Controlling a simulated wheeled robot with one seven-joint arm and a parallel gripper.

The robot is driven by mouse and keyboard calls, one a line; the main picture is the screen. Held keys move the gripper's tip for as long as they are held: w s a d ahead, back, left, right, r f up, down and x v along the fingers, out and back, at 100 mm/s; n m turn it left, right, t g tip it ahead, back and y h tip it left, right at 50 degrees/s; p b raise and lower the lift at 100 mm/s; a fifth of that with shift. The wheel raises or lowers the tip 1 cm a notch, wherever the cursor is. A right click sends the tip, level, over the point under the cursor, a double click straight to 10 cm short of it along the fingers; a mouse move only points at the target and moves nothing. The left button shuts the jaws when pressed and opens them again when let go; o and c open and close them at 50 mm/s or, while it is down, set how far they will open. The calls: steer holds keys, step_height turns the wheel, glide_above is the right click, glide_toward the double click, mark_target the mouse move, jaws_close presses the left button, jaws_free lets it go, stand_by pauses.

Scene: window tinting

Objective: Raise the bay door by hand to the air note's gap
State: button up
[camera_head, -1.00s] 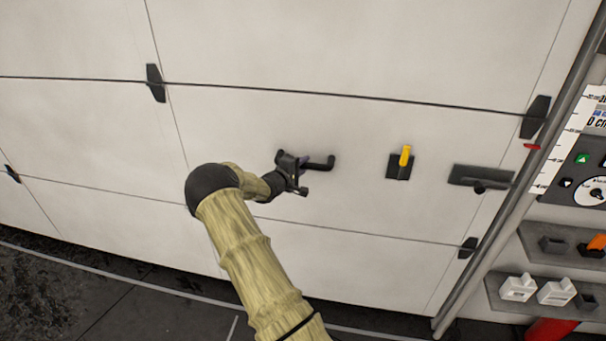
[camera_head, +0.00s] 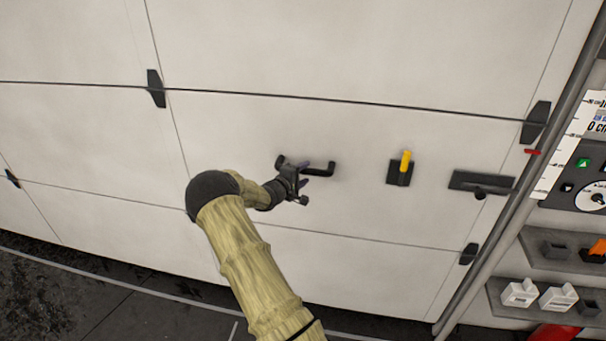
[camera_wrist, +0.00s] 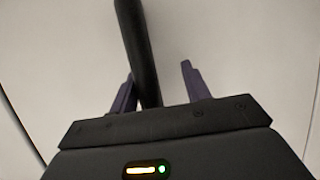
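The white panelled bay door (camera_head: 350,60) fills most of the head view, with a dark floor along its bottom. A black bar handle (camera_head: 320,168) sits on a lower panel. My gripper (camera_head: 305,177) is at this handle. In the wrist view, the black handle bar (camera_wrist: 136,40) runs between the two purple fingers of my gripper (camera_wrist: 158,70). The bar lies close to the left finger, and a clear gap separates it from the right finger. A yellow-levered latch (camera_head: 405,161) is right of the handle. The air note is not identifiable.
A black slide bolt (camera_head: 481,184) is near the door's right edge. Beyond the grey rail (camera_head: 509,212) are a white scale strip (camera_head: 567,145), a control panel with a dial (camera_head: 585,178), and shelves with white and orange items (camera_head: 557,298).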

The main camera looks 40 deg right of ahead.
steer(key=shift+r, duration=0.15)
stand_by(0.3)
steer(key=b+v, duration=0.3)
steer(key=v, duration=1.4)
steer(key=shift+s+a, duration=0.1)
